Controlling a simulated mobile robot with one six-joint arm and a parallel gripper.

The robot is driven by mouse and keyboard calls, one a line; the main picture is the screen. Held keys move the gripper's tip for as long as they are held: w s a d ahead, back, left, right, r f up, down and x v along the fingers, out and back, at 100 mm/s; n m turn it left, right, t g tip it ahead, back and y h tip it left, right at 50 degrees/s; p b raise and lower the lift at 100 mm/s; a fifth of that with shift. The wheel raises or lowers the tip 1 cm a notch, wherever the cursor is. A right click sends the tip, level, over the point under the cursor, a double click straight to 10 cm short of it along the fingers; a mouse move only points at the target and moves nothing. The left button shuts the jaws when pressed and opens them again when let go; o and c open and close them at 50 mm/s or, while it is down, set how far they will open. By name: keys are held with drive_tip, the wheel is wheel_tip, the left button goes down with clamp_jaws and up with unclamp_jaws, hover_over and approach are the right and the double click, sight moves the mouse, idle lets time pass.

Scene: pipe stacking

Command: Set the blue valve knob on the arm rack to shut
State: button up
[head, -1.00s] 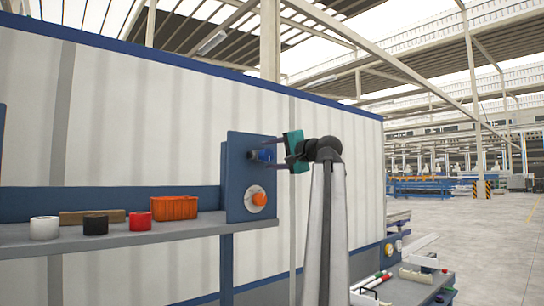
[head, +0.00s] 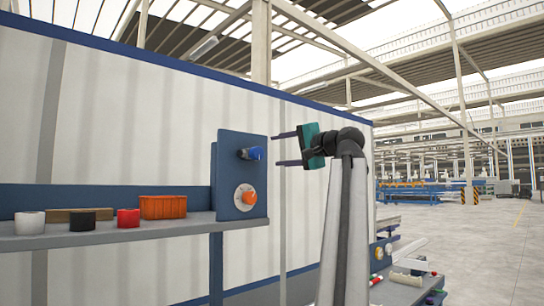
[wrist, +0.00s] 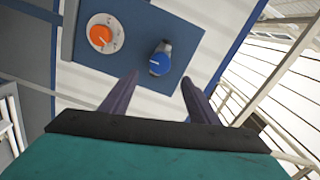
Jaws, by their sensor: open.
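The blue valve knob (head: 252,153) sticks out from the upper part of a dark blue panel at the right end of a shelf rack. In the wrist view the blue knob (wrist: 159,64) has a white pointer line and sits in a grey collar, beyond my fingertips. An orange knob (head: 246,197) on a pale round dial sits below it; it also shows in the wrist view (wrist: 100,36). My gripper (head: 276,149) is open and empty. Its two dark fingers point at the panel, right of the blue knob and clear of it.
The grey shelf (head: 100,236) carries a white roll (head: 30,222), a black roll (head: 82,222), a red roll (head: 128,218) and an orange bin (head: 163,207). A pale wall (head: 110,130) stands behind. Open floor (head: 480,250) lies to the right.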

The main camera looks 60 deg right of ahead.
drive_tip(key=shift+p+v, duration=0.7)
drive_tip(key=shift+v, duration=1.2)
